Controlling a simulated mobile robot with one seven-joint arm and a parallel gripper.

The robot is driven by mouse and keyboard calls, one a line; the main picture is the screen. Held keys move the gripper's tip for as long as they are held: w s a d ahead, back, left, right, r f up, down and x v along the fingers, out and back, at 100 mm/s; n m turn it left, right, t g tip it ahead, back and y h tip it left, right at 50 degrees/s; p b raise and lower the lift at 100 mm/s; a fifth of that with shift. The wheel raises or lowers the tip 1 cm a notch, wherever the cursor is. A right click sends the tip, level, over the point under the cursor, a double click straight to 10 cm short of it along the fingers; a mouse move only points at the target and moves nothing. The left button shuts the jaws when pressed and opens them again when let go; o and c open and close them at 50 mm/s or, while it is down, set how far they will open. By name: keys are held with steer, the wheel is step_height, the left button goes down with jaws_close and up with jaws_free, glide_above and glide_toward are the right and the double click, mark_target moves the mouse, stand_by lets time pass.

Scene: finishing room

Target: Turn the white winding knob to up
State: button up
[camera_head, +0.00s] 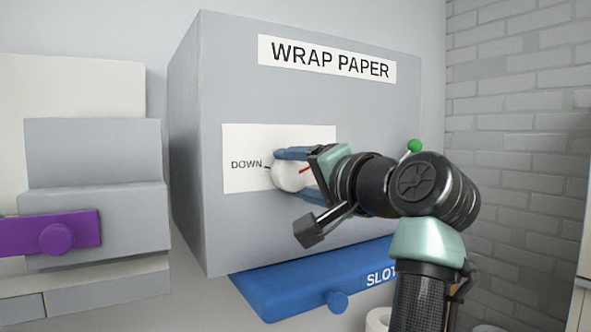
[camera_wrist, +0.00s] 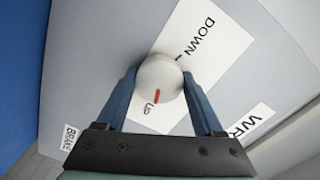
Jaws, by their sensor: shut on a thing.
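The white winding knob (camera_head: 287,178) sits on a white label plate (camera_head: 245,150) on the front of a grey box marked WRAP PAPER. My gripper (camera_head: 293,172) is shut on the knob, with one blue finger on each side. In the wrist view the round knob (camera_wrist: 160,74) lies between the two fingers of my gripper (camera_wrist: 160,80). Its red mark (camera_wrist: 157,97) points close to the word UP. The word DOWN (camera_wrist: 196,35) is on the other side, by a black tick. In the head view my gripper hides the UP word.
Below the knob is a blue panel (camera_head: 290,291) marked SLOT with a round blue knob (camera_head: 337,301). A green ball (camera_head: 414,146) shows just behind my arm. A purple bar (camera_head: 20,236) with a knob is at left. A brick wall (camera_head: 525,130) stands at right.

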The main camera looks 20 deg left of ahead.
steer(key=shift+m, duration=0.6)
steer(key=o, duration=1.4)
steer(key=shift+d, duration=0.1)
steer(key=b+v, duration=0.7)
steer(key=v, duration=0.6)
